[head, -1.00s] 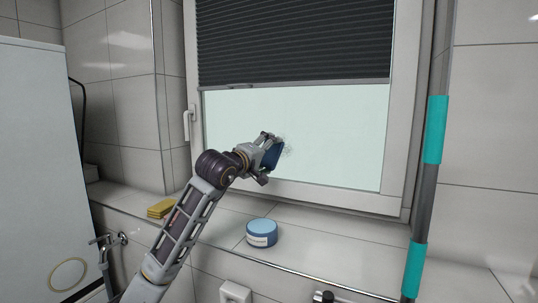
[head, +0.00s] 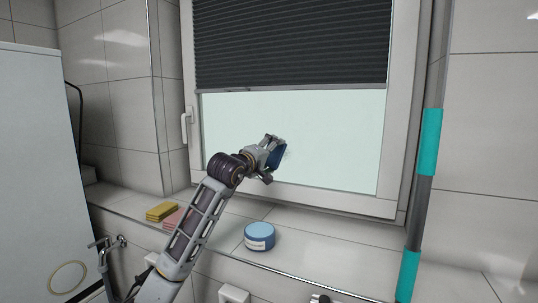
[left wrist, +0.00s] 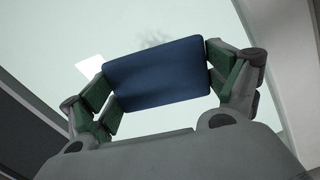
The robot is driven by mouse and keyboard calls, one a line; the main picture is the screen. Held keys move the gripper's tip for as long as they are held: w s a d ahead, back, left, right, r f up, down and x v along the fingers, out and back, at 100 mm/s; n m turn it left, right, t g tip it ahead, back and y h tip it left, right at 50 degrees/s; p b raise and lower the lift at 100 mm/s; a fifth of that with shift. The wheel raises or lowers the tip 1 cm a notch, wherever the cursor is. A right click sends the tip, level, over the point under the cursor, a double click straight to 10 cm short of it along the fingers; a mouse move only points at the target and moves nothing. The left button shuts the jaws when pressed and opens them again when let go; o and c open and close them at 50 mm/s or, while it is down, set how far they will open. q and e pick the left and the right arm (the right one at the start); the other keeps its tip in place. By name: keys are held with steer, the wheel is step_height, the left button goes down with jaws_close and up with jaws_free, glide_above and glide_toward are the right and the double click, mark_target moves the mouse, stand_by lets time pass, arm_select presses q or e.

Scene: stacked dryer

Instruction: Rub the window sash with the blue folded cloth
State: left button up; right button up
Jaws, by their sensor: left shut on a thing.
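The window sash (head: 330,199) is a white frame around a pale glass pane (head: 335,140). My left gripper (head: 275,160) is in front of the lower middle of the pane, shut on the blue folded cloth (head: 280,155). In the left wrist view the cloth (left wrist: 158,75) is a flat dark blue pad between both fingers (left wrist: 158,85). A faint dark smudge (left wrist: 153,38) shows on the glass just beyond the cloth's edge. I cannot tell whether the cloth touches the glass. My right gripper is not in view.
A blue round tin (head: 259,237) stands on the tiled sill (head: 310,228). Yellow (head: 161,211) and pink (head: 174,218) pads lie at its left. A window handle (head: 187,128) juts from the left frame, and a dark pleated blind (head: 290,45) covers the upper window. A grey-and-teal pole (head: 421,190) stands right.

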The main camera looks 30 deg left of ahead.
mark_target(283, 154)
arm_select(q)
steer(key=shift+w, duration=0.6)
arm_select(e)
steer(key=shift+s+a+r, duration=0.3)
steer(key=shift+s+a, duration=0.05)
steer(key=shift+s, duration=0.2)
arm_select(q)
steer(key=shift+w, duration=0.1)
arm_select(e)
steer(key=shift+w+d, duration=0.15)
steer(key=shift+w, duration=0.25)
arm_select(q)
steer(key=shift+w+p, duration=0.45)
steer(key=shift+w, duration=0.55)
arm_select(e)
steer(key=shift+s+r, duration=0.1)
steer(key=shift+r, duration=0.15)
arm_select(q)
steer(key=shift+d+b, duration=0.3)
steer(key=shift+d, duration=1.7)
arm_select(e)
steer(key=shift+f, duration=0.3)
arm_select(q)
steer(key=shift+w+a, duration=0.1)
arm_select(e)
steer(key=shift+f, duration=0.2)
arm_select(q)
steer(key=shift+a, duration=0.15)
